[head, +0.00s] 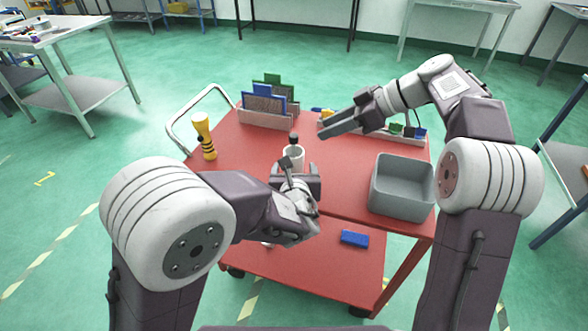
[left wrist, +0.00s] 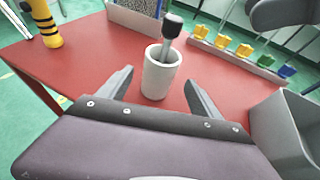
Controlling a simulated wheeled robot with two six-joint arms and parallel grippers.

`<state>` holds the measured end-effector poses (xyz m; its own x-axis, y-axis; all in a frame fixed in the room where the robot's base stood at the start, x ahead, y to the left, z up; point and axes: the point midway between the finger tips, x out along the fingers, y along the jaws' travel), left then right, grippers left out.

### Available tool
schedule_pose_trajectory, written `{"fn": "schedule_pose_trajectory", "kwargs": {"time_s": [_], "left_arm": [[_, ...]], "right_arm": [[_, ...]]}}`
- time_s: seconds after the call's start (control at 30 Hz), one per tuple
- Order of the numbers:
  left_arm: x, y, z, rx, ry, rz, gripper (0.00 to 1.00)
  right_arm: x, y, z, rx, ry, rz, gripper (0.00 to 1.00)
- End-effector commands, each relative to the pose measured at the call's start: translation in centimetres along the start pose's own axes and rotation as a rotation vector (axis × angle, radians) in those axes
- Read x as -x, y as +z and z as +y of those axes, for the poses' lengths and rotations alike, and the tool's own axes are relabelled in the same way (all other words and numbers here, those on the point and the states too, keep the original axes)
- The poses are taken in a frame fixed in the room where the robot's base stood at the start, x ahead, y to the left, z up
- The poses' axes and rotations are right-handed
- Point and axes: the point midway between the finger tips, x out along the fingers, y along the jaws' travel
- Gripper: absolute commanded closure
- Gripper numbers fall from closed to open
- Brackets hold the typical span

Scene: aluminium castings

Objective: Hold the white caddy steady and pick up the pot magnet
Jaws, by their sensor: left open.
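The white caddy (head: 296,153) is an upright cup on the red trolley top. It also shows in the left wrist view (left wrist: 160,80). A black-headed item on a thin stem (left wrist: 172,27), apparently the pot magnet, stands in it, leaning slightly right; its lower end is hidden. Its head shows in the head view (head: 294,139). My left gripper (head: 295,169) is open, with its fingers low on either side in front of the caddy and gaps to it. My right gripper (head: 325,128) is above the trolley, behind and right of the caddy, seemingly empty; its finger gap is unclear.
A grey bin (head: 402,190) stands at the right of the top. A rack with upright panels (head: 265,118) and a row of coloured pieces (left wrist: 240,50) line the back. A yellow-and-black tool (head: 204,137) stands left. A blue block (head: 355,239) lies on the lower shelf.

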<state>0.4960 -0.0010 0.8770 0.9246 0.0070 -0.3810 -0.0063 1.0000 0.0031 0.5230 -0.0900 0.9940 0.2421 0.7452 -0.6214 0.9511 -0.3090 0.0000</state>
Motion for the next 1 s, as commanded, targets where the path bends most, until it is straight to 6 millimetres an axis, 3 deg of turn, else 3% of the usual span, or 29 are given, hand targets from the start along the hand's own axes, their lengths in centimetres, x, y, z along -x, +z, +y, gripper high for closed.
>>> {"fn": "schedule_pose_trajectory", "kwargs": {"time_s": [0.13, 0.5, 0.87, 1.0], "left_arm": [[-1.4, -0.1, 0.1, 0.002, 0.004, 0.002, 0.26], [-8.1, -0.1, 0.1, 0.005, 0.004, 0.002, 0.26], [-9.1, -0.1, 0.1, 0.004, 0.001, 0.002, 0.26], [-9.0, 0.0, 0.1, 0.004, 0.001, 0.002, 0.59]], "right_arm": [[0.0, 0.0, 0.0, 0.000, 0.000, 0.000, 0.64], [0.0, 0.0, 0.0, 0.000, 0.000, 0.000, 0.64], [0.0, 0.0, 0.0, 0.000, 0.000, 0.000, 0.64], [0.0, 0.0, 0.0, 0.000, 0.000, 0.000, 0.64]]}}
